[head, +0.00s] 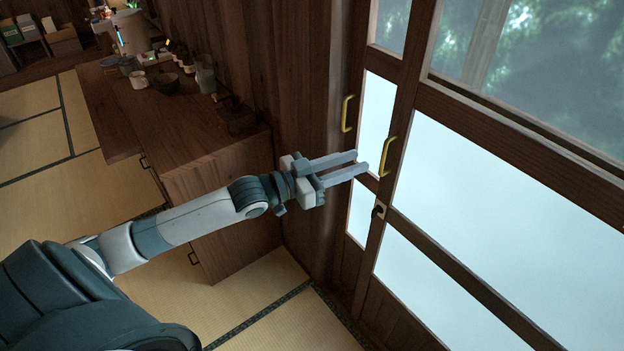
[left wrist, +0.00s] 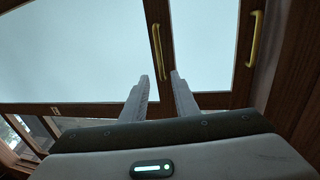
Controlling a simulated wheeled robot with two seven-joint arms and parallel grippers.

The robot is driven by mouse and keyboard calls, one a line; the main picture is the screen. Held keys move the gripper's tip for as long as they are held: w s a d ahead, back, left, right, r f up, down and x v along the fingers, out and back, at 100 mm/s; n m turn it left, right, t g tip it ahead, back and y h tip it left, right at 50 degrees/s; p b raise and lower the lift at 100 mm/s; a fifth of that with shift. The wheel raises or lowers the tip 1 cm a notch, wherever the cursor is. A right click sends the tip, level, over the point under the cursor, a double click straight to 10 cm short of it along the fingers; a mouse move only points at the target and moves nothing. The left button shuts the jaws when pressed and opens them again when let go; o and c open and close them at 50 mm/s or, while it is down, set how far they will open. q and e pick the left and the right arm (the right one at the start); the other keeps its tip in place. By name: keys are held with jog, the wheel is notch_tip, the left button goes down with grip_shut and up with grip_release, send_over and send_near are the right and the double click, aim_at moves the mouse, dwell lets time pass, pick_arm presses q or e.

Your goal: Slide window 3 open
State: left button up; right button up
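A wood-framed sliding window panel (head: 500,215) with pale panes fills the right of the head view; no number shows on it. Its upright brass handle (head: 388,157) is on its left stile. My left gripper (head: 361,161) is open, its two fingers pointing at this handle from the left with the tips close to it. In the left wrist view the handle (left wrist: 157,50) appears beyond and between the open fingertips (left wrist: 160,80). The gap between them looks empty, and contact cannot be told. My right gripper is out of view.
A second brass handle (head: 347,113) is on the dark wood left of the narrow panes. A small latch (head: 379,209) sits below the first handle. A wooden counter (head: 165,125) with cups and jars stands behind my left arm. Tatami floor (head: 265,300) is open below.

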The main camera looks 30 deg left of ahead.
pick_arm(q)
jog(key=b+v, duration=0.2)
jog(key=v, duration=0.7)
jog(key=shift+s, duration=0.3)
jog(key=shift+a, duration=0.15)
